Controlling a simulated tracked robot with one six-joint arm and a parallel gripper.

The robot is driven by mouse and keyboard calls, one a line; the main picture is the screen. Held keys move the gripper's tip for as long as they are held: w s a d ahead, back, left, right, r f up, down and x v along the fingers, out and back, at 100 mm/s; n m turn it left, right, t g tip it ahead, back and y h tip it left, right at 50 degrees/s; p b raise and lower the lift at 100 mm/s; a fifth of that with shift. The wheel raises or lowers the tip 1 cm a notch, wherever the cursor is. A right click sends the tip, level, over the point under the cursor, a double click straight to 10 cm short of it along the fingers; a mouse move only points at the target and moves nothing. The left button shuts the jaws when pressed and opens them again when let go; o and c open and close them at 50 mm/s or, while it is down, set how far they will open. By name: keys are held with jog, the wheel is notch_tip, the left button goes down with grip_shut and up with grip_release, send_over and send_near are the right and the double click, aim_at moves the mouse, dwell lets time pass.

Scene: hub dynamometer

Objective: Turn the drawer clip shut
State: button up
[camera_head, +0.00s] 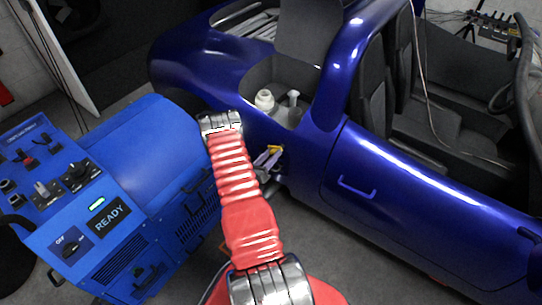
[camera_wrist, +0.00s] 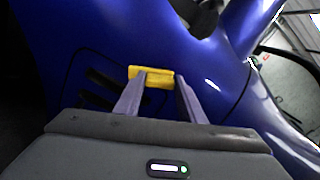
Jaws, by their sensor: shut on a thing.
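The yellow drawer clip (camera_wrist: 152,71) sits on the side of the blue car body, and it also shows in the head view (camera_head: 274,149). My gripper (camera_wrist: 160,79) is shut on the clip, with one finger toward each end of it. In the head view my gripper (camera_head: 268,157) is beyond the red arm, close against the car's side. The clip lies nearly level in the wrist view. A dark outline of a panel and dark slots show around and left of the clip. The fingers hide part of the clip's lower edge.
A blue machine (camera_head: 150,150) with knobs and a READY display (camera_head: 110,218) stands left of my arm. The blue car (camera_head: 430,200) fills the right side, with a door handle (camera_head: 357,188). A white jar (camera_head: 264,99) stands in its rear recess. Grey floor shows between them.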

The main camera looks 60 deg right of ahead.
jog(key=n, duration=1.3)
jog(key=shift+f, duration=0.4)
jog(key=o, duration=1)
jog(key=shift+s, duration=0.1)
jog(key=shift+o, duration=0.2)
jog(key=w+a, duration=0.2)
jog(key=a, duration=1.1)
jog(key=shift+a, duration=0.35)
